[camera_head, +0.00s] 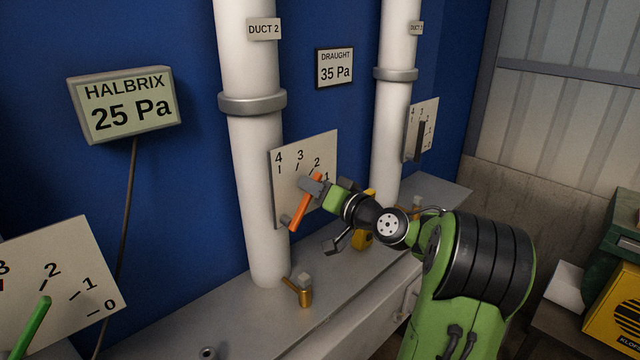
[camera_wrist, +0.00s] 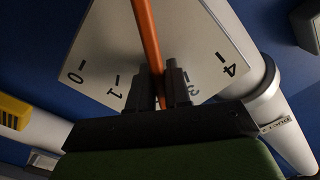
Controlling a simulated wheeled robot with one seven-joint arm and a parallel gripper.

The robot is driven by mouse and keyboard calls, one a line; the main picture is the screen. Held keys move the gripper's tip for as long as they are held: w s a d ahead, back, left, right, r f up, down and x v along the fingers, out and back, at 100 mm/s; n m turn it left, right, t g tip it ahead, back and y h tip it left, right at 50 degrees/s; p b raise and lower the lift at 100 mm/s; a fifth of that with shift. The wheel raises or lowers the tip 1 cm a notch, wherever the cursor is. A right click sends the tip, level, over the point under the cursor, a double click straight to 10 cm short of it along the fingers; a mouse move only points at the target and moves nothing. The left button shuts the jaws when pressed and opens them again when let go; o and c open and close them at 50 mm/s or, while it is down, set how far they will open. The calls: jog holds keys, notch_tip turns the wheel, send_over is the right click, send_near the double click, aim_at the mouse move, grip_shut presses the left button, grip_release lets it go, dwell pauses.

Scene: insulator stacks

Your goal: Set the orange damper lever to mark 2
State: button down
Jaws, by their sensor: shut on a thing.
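The orange damper lever (camera_head: 302,210) is on the pale dial plate (camera_head: 287,196) in front of the Duct 2 pipe. It slants up and right, its upper end near mark 2. My gripper (camera_head: 313,187) is shut on the lever near that end. In the wrist view the lever (camera_wrist: 146,35) runs down between the two dark fingers (camera_wrist: 163,88). The dial (camera_wrist: 95,60) shows 0 and 1 on one side of the fingers and 3 and 4 on the other. Mark 2 is hidden there by the gripper, so exact alignment cannot be told.
A green lever (camera_head: 32,325) on another dial (camera_head: 75,262) is at the lower left. A dark lever (camera_head: 420,140) is on the dial at the right pipe. A brass fitting (camera_head: 304,291) and a yellow object (camera_head: 362,238) stand along the grey ledge (camera_head: 215,325).

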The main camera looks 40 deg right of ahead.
jog(key=shift+d+f+m, duration=0.4)
jog(key=shift+d+m, duration=0.1)
jog(key=shift+m, duration=0.3)
jog(key=c, duration=1.2)
grip_release()
jog(key=shift+o, duration=0.2)
jog(key=s+b, duration=0.1)
jog(key=s, duration=1.4)
jog(key=shift+s+d+b, duration=0.15)
jog(key=shift+s+b, duration=0.2)
jog(key=shift+b, duration=0.05)
